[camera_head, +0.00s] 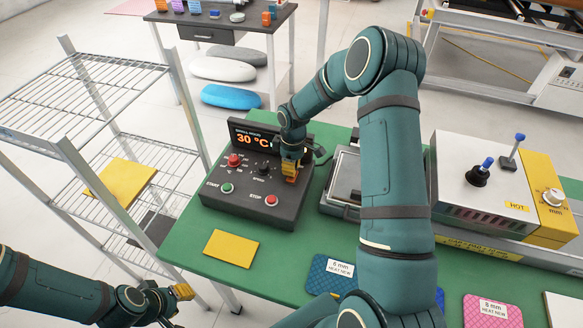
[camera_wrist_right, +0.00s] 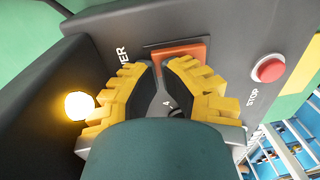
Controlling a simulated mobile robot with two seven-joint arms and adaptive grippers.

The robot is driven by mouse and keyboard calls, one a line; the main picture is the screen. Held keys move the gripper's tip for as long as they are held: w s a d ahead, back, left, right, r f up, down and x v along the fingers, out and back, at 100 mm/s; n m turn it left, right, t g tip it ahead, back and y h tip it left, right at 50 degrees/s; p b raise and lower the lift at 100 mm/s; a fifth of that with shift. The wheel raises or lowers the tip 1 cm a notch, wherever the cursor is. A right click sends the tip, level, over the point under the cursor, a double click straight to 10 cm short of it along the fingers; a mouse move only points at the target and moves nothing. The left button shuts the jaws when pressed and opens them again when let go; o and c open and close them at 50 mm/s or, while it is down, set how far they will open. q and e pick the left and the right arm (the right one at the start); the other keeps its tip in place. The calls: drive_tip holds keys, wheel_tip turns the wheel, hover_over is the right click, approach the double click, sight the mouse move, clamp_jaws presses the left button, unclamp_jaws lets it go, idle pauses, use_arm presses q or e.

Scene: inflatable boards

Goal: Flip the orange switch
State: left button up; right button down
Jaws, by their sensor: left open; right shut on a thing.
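The orange switch (camera_wrist_right: 180,52) is set in the dark control box (camera_head: 254,205), beside its power label. In the head view my right gripper (camera_head: 290,172) reaches down onto the right side of the box and mostly hides the switch. In the right wrist view its yellow fingers (camera_wrist_right: 164,66) are close together at the switch, shut on it, with a narrow gap showing between them. My left gripper (camera_head: 178,297) is open and empty at the lower left, away from the box.
The box has a 30 °C display (camera_head: 254,139), a green start button (camera_head: 227,188) and a red stop button (camera_head: 271,200). A lamp (camera_wrist_right: 79,106) glows beside the right gripper. A yellow board (camera_head: 230,248) lies in front. A wire rack (camera_head: 85,95) stands left.

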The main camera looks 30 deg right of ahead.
drive_tip(key=shift+s+d+f, duration=0.15)
drive_tip(key=shift+d+f, duration=0.05)
drive_tip(key=shift+f, duration=0.1)
drive_tip(key=shift+w+d+r+p, duration=0.1)
drive_tip(key=shift+w+r+p, duration=0.15)
drive_tip(key=shift+r+p, duration=0.3)
drive_tip(key=shift+w+r, duration=0.1)
drive_tip(key=shift+r, duration=0.1)
drive_tip(key=shift+d+r, duration=0.1)
drive_tip(key=shift+r, duration=0.05)
drive_tip(key=shift+w+r, duration=0.1)
drive_tip(key=shift+r, duration=0.1)
wheel_tip(320, 180, up, 5)
drive_tip(key=shift+w+d+r, duration=0.1)
drive_tip(key=shift+r, duration=0.9)
drive_tip(key=shift+a, duration=0.2)
